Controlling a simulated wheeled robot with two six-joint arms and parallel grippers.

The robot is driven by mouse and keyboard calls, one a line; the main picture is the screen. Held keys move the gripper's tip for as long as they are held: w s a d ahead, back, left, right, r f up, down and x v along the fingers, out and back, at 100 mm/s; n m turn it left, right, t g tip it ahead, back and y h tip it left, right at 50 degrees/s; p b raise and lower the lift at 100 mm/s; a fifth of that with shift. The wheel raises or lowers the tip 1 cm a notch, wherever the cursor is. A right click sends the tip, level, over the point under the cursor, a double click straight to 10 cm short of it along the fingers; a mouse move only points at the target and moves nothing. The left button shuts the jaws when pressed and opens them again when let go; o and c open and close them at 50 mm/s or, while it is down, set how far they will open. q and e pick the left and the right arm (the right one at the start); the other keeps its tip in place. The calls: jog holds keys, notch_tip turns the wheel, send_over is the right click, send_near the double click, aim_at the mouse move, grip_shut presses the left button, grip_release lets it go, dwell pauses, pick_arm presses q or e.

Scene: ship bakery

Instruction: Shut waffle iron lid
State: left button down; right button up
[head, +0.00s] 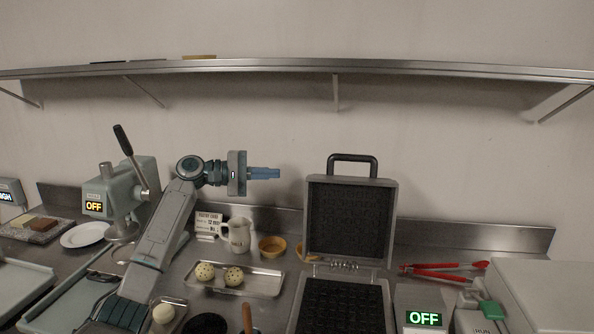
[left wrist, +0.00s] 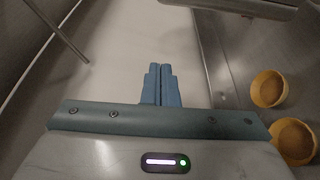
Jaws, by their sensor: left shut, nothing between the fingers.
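The waffle iron (head: 342,302) stands on the counter right of centre in the head view. Its lid (head: 350,218) is open and upright, with the dark handle (head: 353,159) at the top. My left gripper (head: 278,173) is shut and empty. It is raised above the counter, left of the lid and a little below handle height in the picture, pointing right, apart from the lid. Its closed blue fingers also show in the left wrist view (left wrist: 161,84). My right gripper is in neither view.
A wall shelf (head: 300,67) runs above. A mug (head: 239,235) and small tan bowls (head: 272,246) stand left of the lid. A tray (head: 262,282) with speckled dough balls is in front of them. Red tongs (head: 440,266) and an OFF display (head: 423,318) are to the right.

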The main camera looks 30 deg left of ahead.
pick_arm(q)
jog(key=r+p+x, duration=0.1)
jog(key=p+x, duration=0.3)
jog(key=x, duration=0.6)
jog(key=s, duration=0.1)
jog(key=s+p, duration=0.1)
jog(key=s, duration=0.2)
jog(key=shift+s+d+r, duration=0.15)
jog(key=shift+s+d, duration=0.1)
jog(key=shift+d, duration=0.1)
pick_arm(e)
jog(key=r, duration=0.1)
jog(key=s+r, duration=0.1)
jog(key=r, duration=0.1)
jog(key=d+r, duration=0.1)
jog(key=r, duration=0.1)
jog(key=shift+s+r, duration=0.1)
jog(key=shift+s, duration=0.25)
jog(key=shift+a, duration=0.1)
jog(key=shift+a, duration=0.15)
